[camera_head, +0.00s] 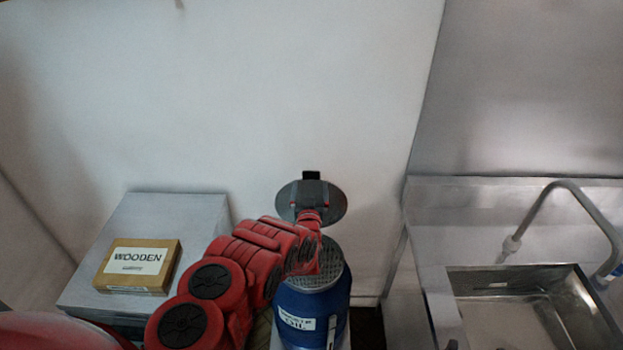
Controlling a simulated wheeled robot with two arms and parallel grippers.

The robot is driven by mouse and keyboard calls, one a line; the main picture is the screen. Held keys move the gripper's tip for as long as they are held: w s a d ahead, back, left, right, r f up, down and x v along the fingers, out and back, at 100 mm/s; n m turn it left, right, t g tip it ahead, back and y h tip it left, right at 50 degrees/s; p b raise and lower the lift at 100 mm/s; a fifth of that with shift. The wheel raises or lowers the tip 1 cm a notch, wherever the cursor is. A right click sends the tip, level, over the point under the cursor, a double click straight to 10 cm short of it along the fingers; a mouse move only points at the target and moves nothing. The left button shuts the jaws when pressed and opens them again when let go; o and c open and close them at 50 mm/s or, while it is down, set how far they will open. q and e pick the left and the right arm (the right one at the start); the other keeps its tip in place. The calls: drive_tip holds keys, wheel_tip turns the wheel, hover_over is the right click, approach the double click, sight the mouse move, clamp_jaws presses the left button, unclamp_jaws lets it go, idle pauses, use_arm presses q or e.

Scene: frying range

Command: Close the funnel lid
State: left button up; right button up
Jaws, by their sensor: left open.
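The funnel lid (335,205) is a dark grey round disc that stands raised behind the top of a blue drum (312,305) labelled as oil. The funnel's perforated grey top (328,270) shows on the drum, partly covered by my red left arm. My left gripper (312,192) is in front of the lid's middle and overlaps it in the picture. It is open, and I cannot tell whether it touches the lid. The lid's hinge is hidden behind my arm. My right gripper is not in view.
A box labelled WOODEN (138,280) lies on a grey metal cabinet (180,215) at the left. A steel sink (520,280) with a faucet (545,200) is at the right. A plain pale wall (220,100) rises behind the drum.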

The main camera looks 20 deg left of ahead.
sight(311, 176)
use_arm(q)
drive_tip(key=b+x, duration=0.1)
drive_tip(key=b, duration=0.1)
drive_tip(key=b+x, duration=0.2)
drive_tip(key=shift+w+f+b, duration=0.3)
drive_tip(key=shift+f+b, duration=0.05)
drive_tip(key=x, duration=0.2)
drive_tip(key=shift+w+r, duration=0.25)
drive_tip(key=shift+w, duration=0.1)
drive_tip(key=shift+b+x, duration=0.75)
drive_tip(key=shift+x, duration=0.45)
drive_tip(key=shift+w+a, duration=0.25)
drive_tip(key=shift+w, duration=0.1)
drive_tip(key=shift+r, duration=0.1)
clamp_jaws()
